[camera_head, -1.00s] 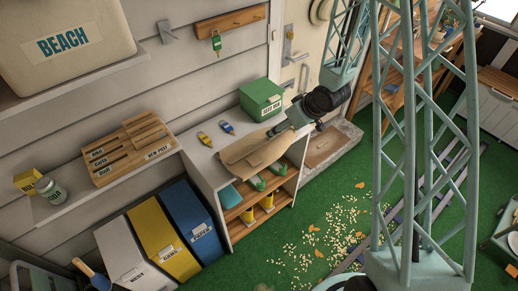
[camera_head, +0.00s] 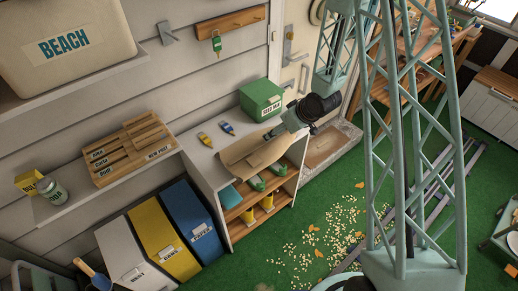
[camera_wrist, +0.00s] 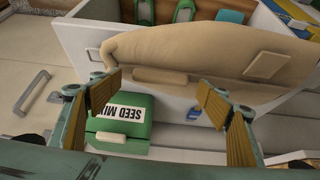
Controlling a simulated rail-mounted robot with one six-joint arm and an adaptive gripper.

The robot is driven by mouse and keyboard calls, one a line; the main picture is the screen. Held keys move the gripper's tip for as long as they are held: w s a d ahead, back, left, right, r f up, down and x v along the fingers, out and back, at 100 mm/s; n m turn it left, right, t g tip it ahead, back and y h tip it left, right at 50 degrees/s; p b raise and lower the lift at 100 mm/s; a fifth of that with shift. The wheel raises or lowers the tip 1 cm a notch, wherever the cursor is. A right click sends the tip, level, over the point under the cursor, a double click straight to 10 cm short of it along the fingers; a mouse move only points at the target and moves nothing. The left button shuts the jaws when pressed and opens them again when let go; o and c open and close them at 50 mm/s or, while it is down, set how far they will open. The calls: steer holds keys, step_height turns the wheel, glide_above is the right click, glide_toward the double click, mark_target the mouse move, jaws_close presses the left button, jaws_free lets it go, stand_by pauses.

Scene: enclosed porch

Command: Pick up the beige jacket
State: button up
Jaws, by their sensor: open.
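The beige jacket (camera_head: 246,152) lies folded over the front edge of the white cabinet top. In the wrist view my gripper (camera_wrist: 163,85) is open, with wooden-looking finger pads on both sides. The fingertips are close to the jacket's lower edge; I cannot tell whether they touch it. Nothing is held.
A green seed mix box (camera_head: 262,99) stands behind the jacket on the cabinet top (camera_head: 208,150). Green shoes (camera_head: 257,183) and yellow items are on the shelves below. Scattered seed (camera_head: 335,225) covers part of the green floor.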

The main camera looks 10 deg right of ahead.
steer(key=shift+w+a+f, duration=0.15)
steer(key=shift+w+f, duration=0.1)
steer(key=shift+f, duration=0.15)
steer(key=shift+c, duration=0.5)
steer(key=c, duration=1.3)
steer(key=shift+r, duration=0.1)
steer(key=shift+r, duration=1.6)
steer(key=s+d+b, duration=0.1)
steer(key=s+d, duration=0.2)
steer(key=s, duration=0.4)
steer(key=s+d+r+b, duration=0.1)
steer(key=s+d+b, duration=0.1)
steer(key=s, duration=0.5)
steer(key=shift+s+d+r, duration=0.3)
steer(key=shift+s+d, duration=0.1)
steer(key=shift+d, duration=0.2)
